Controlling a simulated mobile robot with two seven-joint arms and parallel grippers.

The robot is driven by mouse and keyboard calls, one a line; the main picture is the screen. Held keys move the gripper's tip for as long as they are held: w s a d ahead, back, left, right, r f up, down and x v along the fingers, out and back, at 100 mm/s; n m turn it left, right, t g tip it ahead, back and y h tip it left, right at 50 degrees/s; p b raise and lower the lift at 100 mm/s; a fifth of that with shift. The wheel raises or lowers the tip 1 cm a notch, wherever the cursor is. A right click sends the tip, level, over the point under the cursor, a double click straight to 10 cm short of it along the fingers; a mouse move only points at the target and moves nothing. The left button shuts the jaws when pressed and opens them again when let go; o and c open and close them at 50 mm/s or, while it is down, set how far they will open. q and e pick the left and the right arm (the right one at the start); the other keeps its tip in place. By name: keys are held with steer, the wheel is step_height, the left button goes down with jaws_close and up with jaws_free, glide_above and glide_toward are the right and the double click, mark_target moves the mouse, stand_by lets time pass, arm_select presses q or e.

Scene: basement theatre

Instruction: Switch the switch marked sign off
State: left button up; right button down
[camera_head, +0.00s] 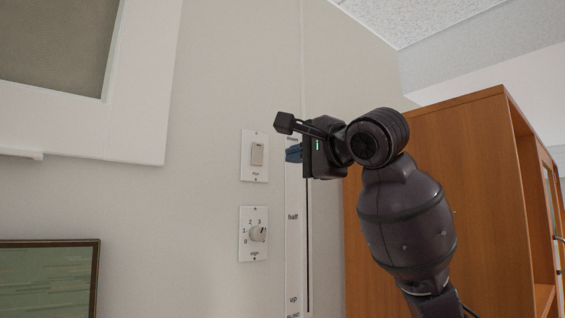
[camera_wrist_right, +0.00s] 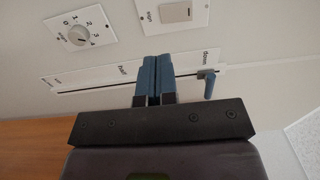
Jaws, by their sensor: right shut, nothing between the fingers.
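A white plate with a light rocker switch (camera_head: 256,155) is on the wall, left of my right gripper (camera_head: 293,153). Below it is a white plate with a round dial knob (camera_head: 258,233) and numbers around it. The right wrist view shows the dial (camera_wrist_right: 78,36) at the upper left and the rocker (camera_wrist_right: 175,11) at the top. My right gripper's blue fingers (camera_wrist_right: 155,67) are together and empty, near the wall strip below the rocker plate. My left gripper is out of view.
A tall white slider strip (camera_head: 293,250) marked "half" and "up" runs beside the plates; its blue handle (camera_wrist_right: 210,84) is right of my fingers in the wrist view. A wooden cabinet (camera_head: 460,150) stands at right. A white frame (camera_head: 135,100) and a dark-edged picture (camera_head: 45,285) are left.

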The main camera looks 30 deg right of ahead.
steer(key=shift+s+d, duration=0.15)
steer(key=shift+s, duration=1)
steer(key=shift+f, duration=0.1)
